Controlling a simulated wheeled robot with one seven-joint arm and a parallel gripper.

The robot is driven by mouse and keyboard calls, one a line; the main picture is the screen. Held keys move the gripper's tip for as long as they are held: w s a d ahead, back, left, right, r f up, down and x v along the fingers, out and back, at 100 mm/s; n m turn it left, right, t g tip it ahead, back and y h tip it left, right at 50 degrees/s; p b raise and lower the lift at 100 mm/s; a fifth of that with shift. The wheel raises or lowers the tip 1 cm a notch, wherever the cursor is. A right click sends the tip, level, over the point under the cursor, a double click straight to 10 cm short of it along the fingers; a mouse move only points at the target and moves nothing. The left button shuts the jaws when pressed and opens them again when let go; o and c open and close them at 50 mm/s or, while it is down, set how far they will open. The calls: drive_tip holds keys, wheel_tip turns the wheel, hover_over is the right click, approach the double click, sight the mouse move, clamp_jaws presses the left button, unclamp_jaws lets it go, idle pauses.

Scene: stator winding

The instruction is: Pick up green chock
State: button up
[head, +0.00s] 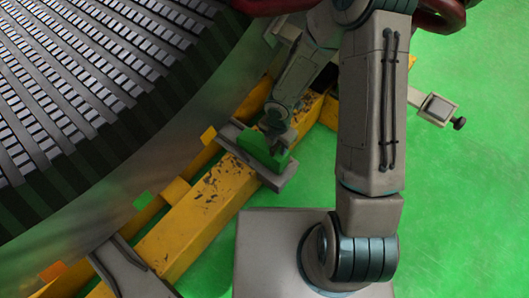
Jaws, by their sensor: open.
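The green chock (262,150) sits on a grey bracket (278,178) that lies across the yellow beam, beside the stator. My arm reaches over from the right, and my gripper (273,126) is at the upper part of the chock. The gripper is dark and small in this view and partly overlaps the chock. It is open. I cannot tell whether its fingers touch the chock or stand around it.
The large stator (100,90) with slotted rows fills the upper left. The worn yellow beam (195,215) runs diagonally below it. Another grey bracket (130,270) crosses the beam at lower left. Red pipes (440,18) are at the top right.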

drive_tip(key=shift+f, duration=0.55)
drive_tip(key=shift+r, duration=0.1)
clamp_jaws()
drive_tip(key=shift+r, duration=0.2)
